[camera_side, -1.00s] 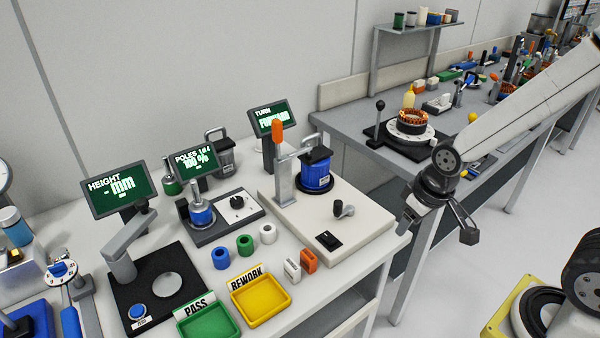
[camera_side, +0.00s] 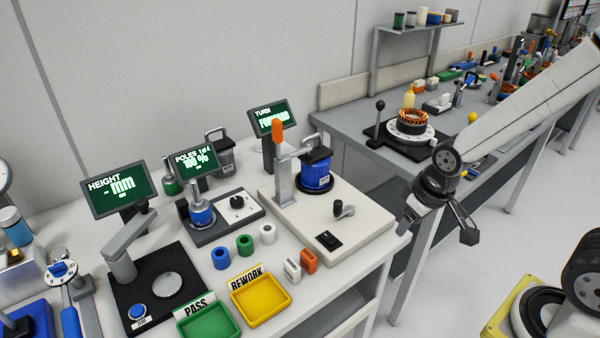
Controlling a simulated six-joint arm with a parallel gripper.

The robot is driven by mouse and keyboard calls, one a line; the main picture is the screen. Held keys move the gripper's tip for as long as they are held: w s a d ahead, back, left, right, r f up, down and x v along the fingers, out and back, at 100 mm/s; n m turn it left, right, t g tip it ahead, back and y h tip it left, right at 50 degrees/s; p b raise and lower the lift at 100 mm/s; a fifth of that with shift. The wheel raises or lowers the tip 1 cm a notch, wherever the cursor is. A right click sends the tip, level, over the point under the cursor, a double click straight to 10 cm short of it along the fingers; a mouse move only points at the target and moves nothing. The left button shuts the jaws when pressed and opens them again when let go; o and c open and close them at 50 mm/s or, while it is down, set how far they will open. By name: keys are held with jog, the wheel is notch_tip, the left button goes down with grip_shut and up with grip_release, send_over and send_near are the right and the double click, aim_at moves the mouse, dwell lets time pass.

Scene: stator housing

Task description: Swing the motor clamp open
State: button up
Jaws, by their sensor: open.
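The motor clamp (camera_side: 284,180) is a grey metal post with an upright orange handle (camera_side: 277,133). Its arm (camera_side: 299,150) reaches right over the blue motor (camera_side: 316,175), and its end rests at the motor's dark top. Both stand on a cream base plate (camera_side: 365,228) at the bench's right end. My gripper (camera_side: 438,229) is open and empty, right of the base plate and beyond the bench edge, well apart from the clamp. The exact gap between its fingers is hard to see.
The base also carries a black switch (camera_side: 328,241) and a small crank knob (camera_side: 344,209). A TURN screen (camera_side: 273,119) stands behind the clamp. Small coloured rings (camera_side: 245,244), a yellow REWORK tray (camera_side: 262,300) and a green PASS tray (camera_side: 210,326) lie in front and left.

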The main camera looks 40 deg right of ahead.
jog(key=shift+o, duration=0.5)
notch_tip(320, 180, up, 14)
jog(key=t, duration=0.2)
send_over(276, 130)
jog(key=s+d, duration=0.1)
jog(key=shift+s, duration=0.15)
jog(key=shift+x, duration=3.85)
